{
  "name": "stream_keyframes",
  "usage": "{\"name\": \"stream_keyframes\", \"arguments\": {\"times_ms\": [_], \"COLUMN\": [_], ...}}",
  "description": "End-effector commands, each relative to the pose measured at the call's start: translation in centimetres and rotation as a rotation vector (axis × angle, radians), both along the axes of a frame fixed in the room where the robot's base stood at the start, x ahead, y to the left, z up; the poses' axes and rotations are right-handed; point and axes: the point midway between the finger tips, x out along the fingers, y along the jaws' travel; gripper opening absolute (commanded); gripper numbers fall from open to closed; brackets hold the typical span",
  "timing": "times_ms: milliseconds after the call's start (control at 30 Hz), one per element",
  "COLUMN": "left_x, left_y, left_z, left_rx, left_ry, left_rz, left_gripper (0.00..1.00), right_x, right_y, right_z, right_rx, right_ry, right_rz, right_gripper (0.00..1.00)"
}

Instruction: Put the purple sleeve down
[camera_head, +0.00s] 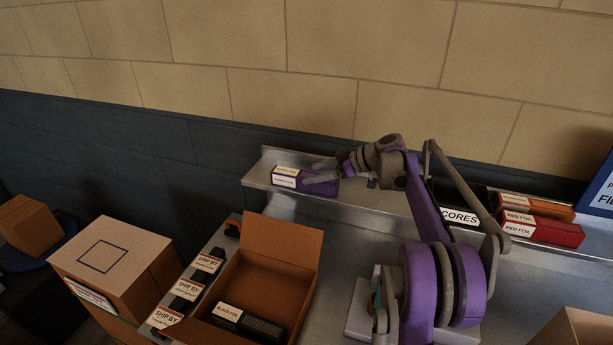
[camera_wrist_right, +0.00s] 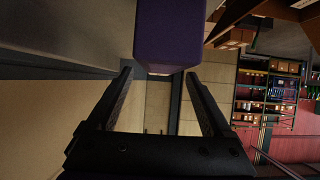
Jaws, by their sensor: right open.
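The purple sleeve (camera_head: 318,188), a box with a white label on its end, lies at the left end of the raised metal shelf (camera_head: 258,178). My right gripper (camera_head: 318,171) is at the sleeve, its fingers pointing left, close to its top and side. In the right wrist view the purple sleeve (camera_wrist_right: 168,35) is just past the fingertips of the open right gripper (camera_wrist_right: 158,75), with gaps beside it. I cannot tell whether a finger touches it. My left gripper is out of view.
Red foil boxes (camera_head: 545,230) and an orange one (camera_head: 535,206) sit at the shelf's right. An open carton (camera_head: 297,245) holds a black foil box (camera_head: 250,322). A closed carton (camera_head: 110,252) stands left.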

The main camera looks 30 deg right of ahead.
Motion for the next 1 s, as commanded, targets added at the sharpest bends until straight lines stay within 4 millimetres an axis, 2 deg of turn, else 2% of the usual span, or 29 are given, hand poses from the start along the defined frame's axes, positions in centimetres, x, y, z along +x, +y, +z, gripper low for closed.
{"name": "stream_keyframes", "arguments": {"times_ms": [200,400,1000], "left_x": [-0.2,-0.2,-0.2], "left_y": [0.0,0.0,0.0], "left_z": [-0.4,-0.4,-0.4], "left_rx": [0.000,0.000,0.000], "left_ry": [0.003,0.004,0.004], "left_rz": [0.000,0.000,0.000], "left_gripper": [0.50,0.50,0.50], "right_x": [-3.2,-5.0,-5.4], "right_y": [-2.8,-4.3,-4.6], "right_z": [2.2,3.5,3.9], "right_rx": [0.000,0.000,0.000], "right_ry": [0.001,0.001,0.001], "right_rz": [-0.004,-0.001,0.001], "right_gripper": [0.84,0.84,0.84]}}
